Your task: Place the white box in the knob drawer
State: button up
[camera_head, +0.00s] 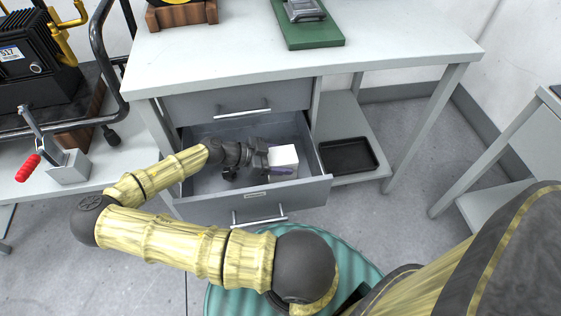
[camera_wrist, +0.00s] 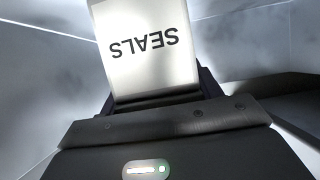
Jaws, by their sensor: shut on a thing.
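The white box (camera_head: 283,155) is in my gripper (camera_head: 268,160), inside the open drawer (camera_head: 318,187) under the grey workbench. In the wrist view the white box (camera_wrist: 146,50) bears the word "SEALS", upside down, and sits between the fingers of my gripper (camera_wrist: 155,98). The gripper is shut on it. The drawer is pulled well out and has a bar handle and a small label on its front. Grey drawer walls surround the box in the wrist view. I cannot tell whether the box touches the drawer floor.
A closed upper drawer (camera_head: 235,100) with a bar handle lies just above the open one. The bench top (camera_head: 390,45) overhangs both. A black tray (camera_head: 348,156) rests on the shelf at right.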

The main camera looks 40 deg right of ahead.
jog(key=shift+f, duration=0.3)
jog(key=o, duration=1.1)
jog(key=shift+r, duration=0.1)
jog(key=p+v, duration=0.2)
jog(key=v, duration=1)
jog(key=shift+p, duration=0.3)
